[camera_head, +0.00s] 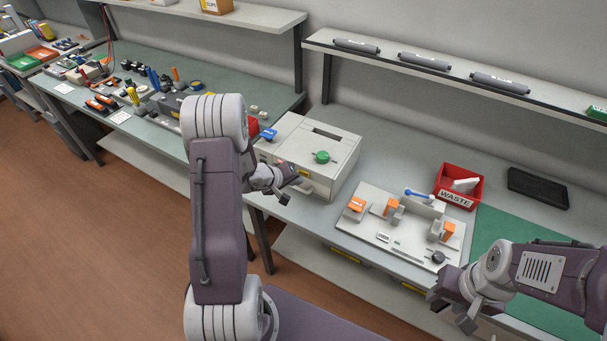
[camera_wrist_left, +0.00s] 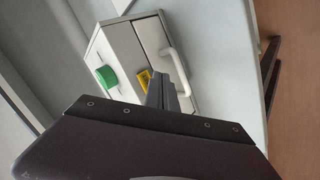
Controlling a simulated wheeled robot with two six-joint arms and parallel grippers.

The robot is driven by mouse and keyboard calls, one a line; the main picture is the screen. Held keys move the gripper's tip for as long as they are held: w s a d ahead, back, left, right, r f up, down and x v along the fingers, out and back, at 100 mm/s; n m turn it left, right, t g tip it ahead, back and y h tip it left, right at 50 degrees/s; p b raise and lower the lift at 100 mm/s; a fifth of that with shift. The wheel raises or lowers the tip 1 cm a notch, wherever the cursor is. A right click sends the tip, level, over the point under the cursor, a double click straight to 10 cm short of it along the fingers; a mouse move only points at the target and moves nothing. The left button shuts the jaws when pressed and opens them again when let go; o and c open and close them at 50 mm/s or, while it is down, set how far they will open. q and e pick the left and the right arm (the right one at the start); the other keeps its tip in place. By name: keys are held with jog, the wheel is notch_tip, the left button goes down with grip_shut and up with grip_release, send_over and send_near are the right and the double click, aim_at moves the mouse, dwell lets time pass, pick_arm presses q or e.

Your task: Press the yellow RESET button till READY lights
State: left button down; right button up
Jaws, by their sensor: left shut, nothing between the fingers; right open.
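A pale grey printer-like box (camera_head: 318,138) stands on the bench in the head view, with a green knob (camera_head: 322,157) on top and a blue lever (camera_head: 268,135) at its left. In the left wrist view a yellow patch (camera_wrist_left: 144,79), seemingly the RESET button, shows on the box (camera_wrist_left: 122,50) beside the green knob (camera_wrist_left: 107,76) and a white handle (camera_wrist_left: 175,62). My left gripper (camera_head: 294,180) is shut and empty at the box's front; its fingertips (camera_wrist_left: 160,80) appear just beside the yellow patch. Contact cannot be told. No lit READY lamp can be made out. My right gripper (camera_head: 451,312) is open and empty.
A white fixture board (camera_head: 370,235) with orange-topped clamps lies right of the box. A red WASTE bin (camera_head: 459,187) and a black tray (camera_head: 538,188) stand behind it. A shelf (camera_head: 440,66) with dark rollers hangs above. Small tools crowd the left bench.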

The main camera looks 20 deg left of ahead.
pick_arm(q)
jog(key=shift+w+b, duration=0.35)
jog(key=shift+w, duration=0.05)
jog(key=shift+w+d+b, duration=0.1)
jog(key=shift+w+b, duration=0.2)
jog(key=shift+w, duration=0.05)
dwell(0.7)
jog(key=shift+s+f+b, duration=0.15)
jog(key=shift+s+b, duration=0.2)
jog(key=shift+b, duration=0.25)
jog(key=shift+s+r, duration=0.2)
jog(key=shift+s, duration=0.25)
